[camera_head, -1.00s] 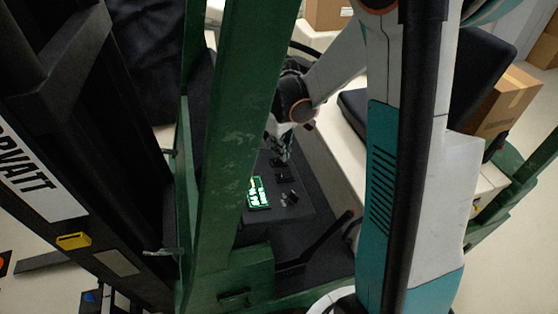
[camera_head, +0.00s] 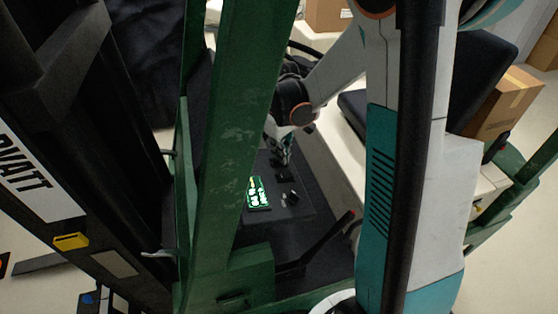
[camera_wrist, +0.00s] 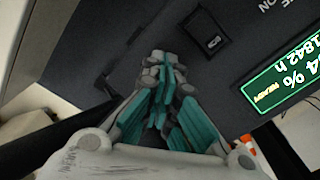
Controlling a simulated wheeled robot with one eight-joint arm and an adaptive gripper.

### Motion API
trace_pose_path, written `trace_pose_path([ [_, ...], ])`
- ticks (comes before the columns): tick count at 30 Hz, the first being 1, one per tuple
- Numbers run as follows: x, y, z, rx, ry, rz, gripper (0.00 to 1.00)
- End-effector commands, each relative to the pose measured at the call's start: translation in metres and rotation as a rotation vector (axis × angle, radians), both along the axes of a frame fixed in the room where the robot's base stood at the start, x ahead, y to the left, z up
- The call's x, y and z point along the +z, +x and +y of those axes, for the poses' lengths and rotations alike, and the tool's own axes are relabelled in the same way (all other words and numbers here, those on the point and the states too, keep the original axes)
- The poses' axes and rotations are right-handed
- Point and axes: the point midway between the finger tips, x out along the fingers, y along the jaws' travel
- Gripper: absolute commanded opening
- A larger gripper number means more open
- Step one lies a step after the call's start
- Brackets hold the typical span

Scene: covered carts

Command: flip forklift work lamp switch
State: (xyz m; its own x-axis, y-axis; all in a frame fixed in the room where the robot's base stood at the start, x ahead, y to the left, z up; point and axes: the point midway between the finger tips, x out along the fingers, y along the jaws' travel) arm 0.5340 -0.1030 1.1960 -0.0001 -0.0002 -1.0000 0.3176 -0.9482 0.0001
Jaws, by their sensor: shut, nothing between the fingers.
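The work lamp switch looks to be the black rocker switch (camera_wrist: 209,36) on the dark dashboard panel (camera_wrist: 95,50) in the wrist view; its label is cut short at the top, with "ON" readable. My gripper (camera_wrist: 168,68) is shut and empty, its teal-padded fingers together just below and left of this switch, with a gap in the picture. I cannot tell its height above the panel. In the head view my gripper (camera_head: 286,158) is small and dark over the panel, close to a row of small switches (camera_head: 288,186).
A lit green display (camera_head: 258,193) sits beside the switches; it also shows in the wrist view (camera_wrist: 285,82). A green post (camera_head: 232,120) stands in front of the panel. A black lever (camera_head: 325,240) rises nearby. Cardboard boxes (camera_head: 502,105) lie behind.

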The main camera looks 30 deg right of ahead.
Motion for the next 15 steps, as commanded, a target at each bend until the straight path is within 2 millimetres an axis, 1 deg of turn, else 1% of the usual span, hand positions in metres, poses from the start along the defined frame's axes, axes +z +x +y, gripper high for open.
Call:
trace_pose_path([
  [2,-0.001,0.0,0.0,0.0,0.0,0.0,0.0],
  [7,0.003,0.0,0.0,0.0,0.0,0.0,0.0],
  [15,0.022,0.0,0.0,0.0,0.0,0.0,0.0],
])
